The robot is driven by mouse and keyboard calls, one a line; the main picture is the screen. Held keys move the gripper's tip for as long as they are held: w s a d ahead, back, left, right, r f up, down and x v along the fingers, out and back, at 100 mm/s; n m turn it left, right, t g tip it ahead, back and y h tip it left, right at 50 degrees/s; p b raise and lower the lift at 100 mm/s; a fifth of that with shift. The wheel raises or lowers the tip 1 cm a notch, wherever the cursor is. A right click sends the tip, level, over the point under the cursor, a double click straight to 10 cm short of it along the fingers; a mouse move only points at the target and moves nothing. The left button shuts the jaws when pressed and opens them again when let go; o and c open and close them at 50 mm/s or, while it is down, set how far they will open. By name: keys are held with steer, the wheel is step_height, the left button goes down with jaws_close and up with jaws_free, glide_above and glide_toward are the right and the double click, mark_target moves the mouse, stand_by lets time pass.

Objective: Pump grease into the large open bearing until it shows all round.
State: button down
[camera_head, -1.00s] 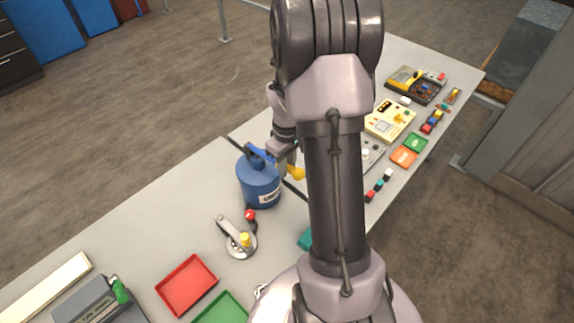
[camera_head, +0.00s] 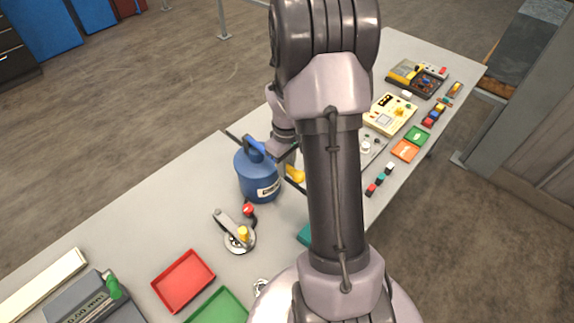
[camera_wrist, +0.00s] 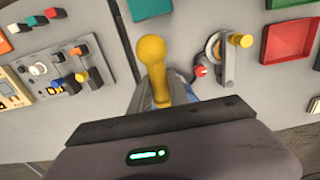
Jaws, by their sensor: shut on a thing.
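A blue canister (camera_head: 258,178) with a pale label stands on the bench, with a blue lever (camera_head: 258,147) at its top. My gripper (camera_head: 283,165) is at the canister's right side. In the wrist view my gripper (camera_wrist: 163,93) is shut on a yellow handle (camera_wrist: 153,60), whose rounded end sticks out past the fingers. The yellow end (camera_head: 295,174) also shows in the head view. Only slivers of blue show behind the fingers there. A small silver ring-like part (camera_head: 262,286) lies partly hidden by my arm; I cannot tell if it is the bearing. No grease is visible.
A round metal fixture (camera_head: 238,238) with an arm, yellow knob and red ball stands near the canister. Red (camera_head: 184,281) and green (camera_head: 217,308) trays lie at the lower left. Panels and small coloured blocks (camera_head: 380,180) fill the right side. Bench left of the canister is clear.

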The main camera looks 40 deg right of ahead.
steer(key=shift+w+f+b, duration=0.1)
steer(key=shift+f+b, duration=0.3)
steer(key=shift+f, duration=0.25)
steer(key=shift+w+r+p, duration=0.1)
steer(key=shift+r+p, duration=1.95)
steer(key=shift+r, duration=0.55)
steer(key=shift+f, duration=0.1)
steer(key=c, duration=1.2)
jaws_free()
steer(key=shift+o, duration=0.2)
step_height(320, 180, up, 7)
steer(key=p, duration=0.5)
